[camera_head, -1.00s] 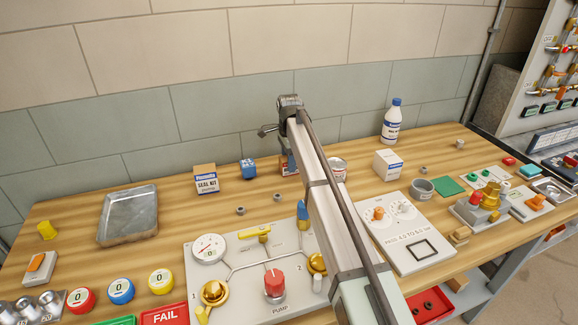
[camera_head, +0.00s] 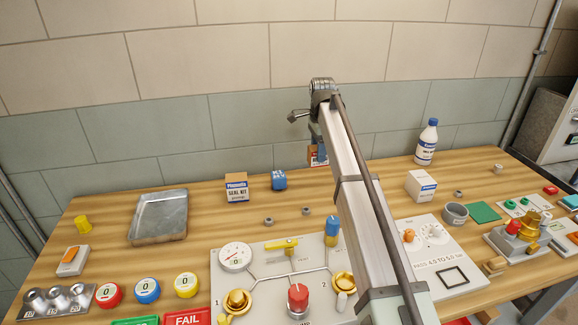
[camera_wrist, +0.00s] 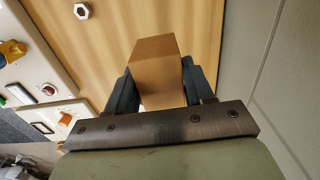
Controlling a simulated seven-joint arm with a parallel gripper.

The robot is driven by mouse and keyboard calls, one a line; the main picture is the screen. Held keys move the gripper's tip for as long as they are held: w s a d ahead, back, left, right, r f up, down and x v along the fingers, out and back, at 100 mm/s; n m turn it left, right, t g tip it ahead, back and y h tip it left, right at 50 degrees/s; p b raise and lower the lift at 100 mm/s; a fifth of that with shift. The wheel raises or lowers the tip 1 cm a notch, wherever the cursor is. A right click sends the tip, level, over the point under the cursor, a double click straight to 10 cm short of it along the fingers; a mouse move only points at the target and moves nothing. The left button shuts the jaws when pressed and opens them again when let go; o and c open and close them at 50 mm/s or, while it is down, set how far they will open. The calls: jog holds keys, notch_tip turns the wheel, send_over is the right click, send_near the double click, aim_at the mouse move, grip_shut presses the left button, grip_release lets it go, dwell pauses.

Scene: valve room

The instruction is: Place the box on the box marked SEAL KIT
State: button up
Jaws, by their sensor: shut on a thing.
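My gripper (camera_wrist: 158,86) is shut on a plain brown cardboard box (camera_wrist: 157,62), with one dark finger on each side, in the wrist view. In the head view the held box (camera_head: 317,155) shows a red and blue label and looks to be above the back of the bench, partly hidden by my arm. The box marked SEAL KIT (camera_head: 237,189) stands upright on the bench to the left of the held box. It is brown with a blue and white label, and its top looks bare.
A metal tray (camera_head: 159,216) lies to the left. Two nuts (camera_head: 268,222) and the valve panel (camera_head: 270,262) are in front. A white box (camera_head: 421,186) and a bottle (camera_head: 427,142) stand right. The wall is close behind.

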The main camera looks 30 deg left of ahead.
jog(key=s+a+r+n, duration=0.1)
jog(key=s+a+r, duration=0.1)
jog(key=s+a, duration=0.45)
jog(key=s+a+r+n, duration=0.1)
jog(key=s+a+r, duration=0.2)
jog(key=s+a, duration=0.4)
notch_tip(320, 180, up, 4)
jog(key=m, duration=0.2)
send_over(236, 177)
jog(key=shift+f, duration=5)
jog(key=shift+f, duration=0.1)
jog(key=o, duration=1.1)
notch_tip(236, 177, up, 12)
jog(key=shift+r, duration=0.15)
